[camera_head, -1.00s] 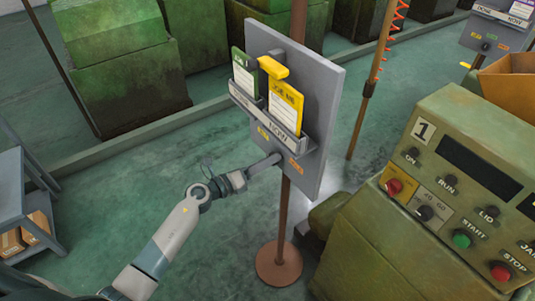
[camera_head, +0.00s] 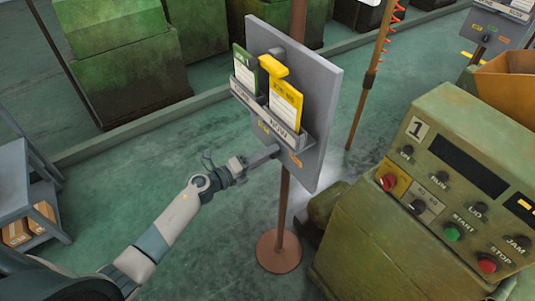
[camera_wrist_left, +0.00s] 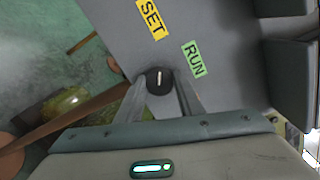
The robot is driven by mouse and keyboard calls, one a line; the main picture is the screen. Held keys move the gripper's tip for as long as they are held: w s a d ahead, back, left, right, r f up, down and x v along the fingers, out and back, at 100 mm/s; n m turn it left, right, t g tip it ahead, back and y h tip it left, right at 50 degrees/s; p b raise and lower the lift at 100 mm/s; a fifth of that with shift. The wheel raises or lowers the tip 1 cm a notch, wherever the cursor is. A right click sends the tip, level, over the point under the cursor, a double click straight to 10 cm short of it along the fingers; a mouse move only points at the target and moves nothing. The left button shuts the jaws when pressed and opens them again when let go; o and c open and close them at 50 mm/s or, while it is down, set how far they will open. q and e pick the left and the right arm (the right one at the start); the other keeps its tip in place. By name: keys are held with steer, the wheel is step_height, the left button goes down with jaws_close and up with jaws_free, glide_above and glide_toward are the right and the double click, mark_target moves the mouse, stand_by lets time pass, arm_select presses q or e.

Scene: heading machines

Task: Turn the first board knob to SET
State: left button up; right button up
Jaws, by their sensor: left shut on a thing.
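The grey board (camera_head: 318,120) stands on a brown post with a round base. In the left wrist view the black board knob (camera_wrist_left: 159,82) has a white pointer line, upright in the picture, pointing more toward the yellow SET label (camera_wrist_left: 152,18) than the green RUN label (camera_wrist_left: 194,59). My left gripper (camera_wrist_left: 160,86) is shut on this knob, one finger on each side. In the head view my left gripper (camera_head: 270,152) reaches the board's lower front and hides the knob. My right gripper is out of view.
A holder on the board carries a green card (camera_head: 243,72) and a yellow card (camera_head: 284,95). A green machine (camera_head: 385,235) marked 1, with buttons, stands at the right. A grey shelf (camera_head: 20,185) is at the left. The floor between is clear.

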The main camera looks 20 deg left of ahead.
arm_select(q)
steer(key=o, duration=1.1)
steer(key=shift+b+v, duration=2.9)
steer(key=shift+v, duration=5.8)
steer(key=shift+a, duration=0.1)
